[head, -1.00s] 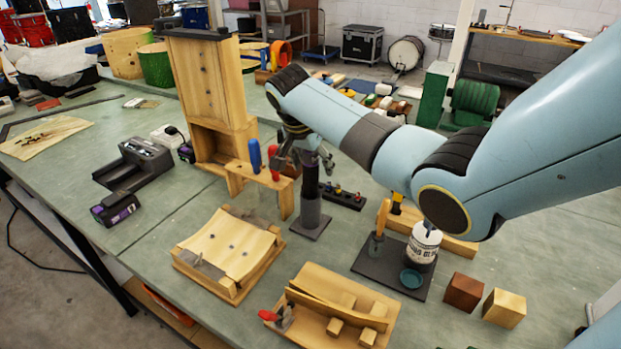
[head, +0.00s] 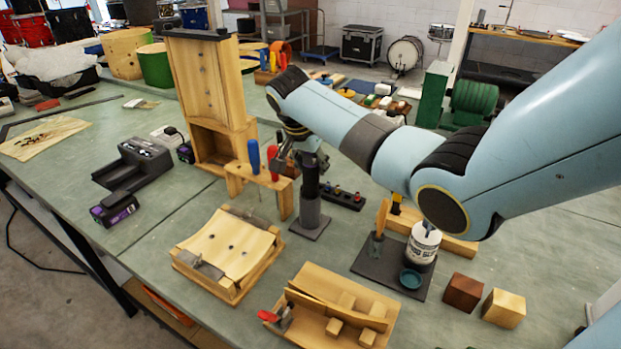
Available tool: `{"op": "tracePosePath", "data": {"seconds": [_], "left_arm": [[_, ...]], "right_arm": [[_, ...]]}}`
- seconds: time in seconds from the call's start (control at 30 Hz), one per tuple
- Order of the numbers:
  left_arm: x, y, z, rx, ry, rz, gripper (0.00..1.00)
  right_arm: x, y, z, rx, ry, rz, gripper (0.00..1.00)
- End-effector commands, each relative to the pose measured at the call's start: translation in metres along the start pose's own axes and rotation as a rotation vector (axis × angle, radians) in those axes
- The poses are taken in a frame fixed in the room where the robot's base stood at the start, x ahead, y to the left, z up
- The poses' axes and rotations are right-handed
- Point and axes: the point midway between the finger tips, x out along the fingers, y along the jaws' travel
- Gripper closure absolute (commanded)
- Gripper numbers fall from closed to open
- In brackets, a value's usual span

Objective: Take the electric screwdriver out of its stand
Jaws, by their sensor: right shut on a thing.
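The electric screwdriver (head: 310,182) is a dark upright cylinder. Its lower part is in a grey stand (head: 309,222) with a square base on the bench. My right gripper (head: 305,158) is at the screwdriver's upper part, shut on it. The arm's wrist partly covers the gripper and the top of the screwdriver. The screwdriver looks upright, and its lower end is hidden by the stand's cup. My left gripper is not in view.
A wooden rack (head: 259,184) with blue and red handled tools stands close left of the stand. A dark bit holder (head: 343,196) lies close right. A curved wooden clamp piece (head: 229,252) is in front. A glue pot (head: 423,243) stands further right.

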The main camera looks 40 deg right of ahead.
Motion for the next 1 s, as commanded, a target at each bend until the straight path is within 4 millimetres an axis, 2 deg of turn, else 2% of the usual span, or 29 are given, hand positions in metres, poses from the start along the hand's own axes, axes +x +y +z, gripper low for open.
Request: {"op": "tracePosePath", "data": {"seconds": [0.17, 0.5, 0.63, 0.8, 1.0], "left_arm": [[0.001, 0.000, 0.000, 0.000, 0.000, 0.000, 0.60], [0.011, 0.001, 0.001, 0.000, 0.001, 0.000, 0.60], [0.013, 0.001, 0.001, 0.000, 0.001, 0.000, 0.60], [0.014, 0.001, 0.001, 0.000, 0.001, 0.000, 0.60], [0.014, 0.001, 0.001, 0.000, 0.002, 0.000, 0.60]], "right_arm": [[-0.006, -0.001, -0.004, 0.001, 0.003, -0.003, 1.00], [-0.067, -0.001, -0.029, 0.002, 0.004, -0.004, 1.00], [-0.085, -0.001, -0.036, 0.002, 0.003, -0.003, 1.00], [-0.093, 0.000, -0.039, 0.001, 0.001, -0.001, 1.00], [-0.093, 0.000, -0.039, 0.001, 0.001, -0.001, 1.00]]}}
